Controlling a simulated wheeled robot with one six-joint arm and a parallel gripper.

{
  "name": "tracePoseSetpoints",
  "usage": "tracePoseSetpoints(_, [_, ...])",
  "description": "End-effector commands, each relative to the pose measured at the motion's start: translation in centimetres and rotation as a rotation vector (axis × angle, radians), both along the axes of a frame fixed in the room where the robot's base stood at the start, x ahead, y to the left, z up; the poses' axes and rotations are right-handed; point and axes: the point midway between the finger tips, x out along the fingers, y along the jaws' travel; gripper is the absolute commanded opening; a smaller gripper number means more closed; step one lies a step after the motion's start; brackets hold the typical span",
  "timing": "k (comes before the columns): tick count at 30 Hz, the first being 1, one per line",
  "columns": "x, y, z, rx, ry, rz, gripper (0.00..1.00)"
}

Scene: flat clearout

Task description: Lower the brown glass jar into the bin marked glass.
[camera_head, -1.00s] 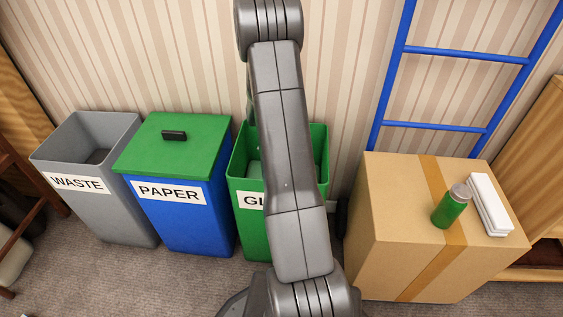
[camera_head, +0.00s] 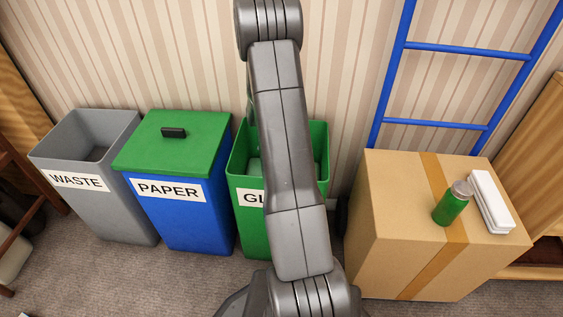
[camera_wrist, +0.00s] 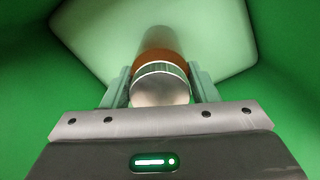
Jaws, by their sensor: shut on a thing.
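The glass bin (camera_head: 249,235) is green and open-topped, and my arm covers part of its label, leaving "GL" in view. In the wrist view the green inner walls of the bin (camera_wrist: 30,100) surround my gripper (camera_wrist: 161,88), with the paler bin floor below. My gripper is shut on the brown glass jar (camera_wrist: 158,58), whose pale lid (camera_wrist: 160,90) faces the camera. The jar is inside the bin's opening. How far its base is from the floor I cannot tell. In the head view my arm hides the jar and gripper.
A blue paper bin (camera_head: 190,220) with a closed green lid and an open grey waste bin (camera_head: 115,215) stand to the left. A cardboard box (camera_head: 400,235) at right carries a green bottle (camera_head: 450,207) and a white object (camera_head: 490,202). A blue ladder (camera_head: 435,124) leans behind.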

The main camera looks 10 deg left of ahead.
Motion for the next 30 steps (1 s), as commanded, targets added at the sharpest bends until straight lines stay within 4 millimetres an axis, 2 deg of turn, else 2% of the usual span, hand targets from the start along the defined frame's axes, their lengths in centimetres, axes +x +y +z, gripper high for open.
tracePoseSetpoints(1, [0.0,0.0,0.0,0.000,0.000,0.000,0.59])
tracePoseSetpoints(4, [0.0,0.0,0.0,0.000,0.000,0.000,0.79])
tracePoseSetpoints(12, [0.0,0.0,0.0,0.000,0.000,0.000,0.79])
tracePoseSetpoints(16, [0.0,0.0,0.9,0.001,-0.001,0.000,0.79])
tracePoseSetpoints(20, [0.1,0.0,3.3,0.001,-0.003,0.000,0.79])
tracePoseSetpoints(30, [0.1,0.0,10.9,0.001,-0.003,0.000,0.79])
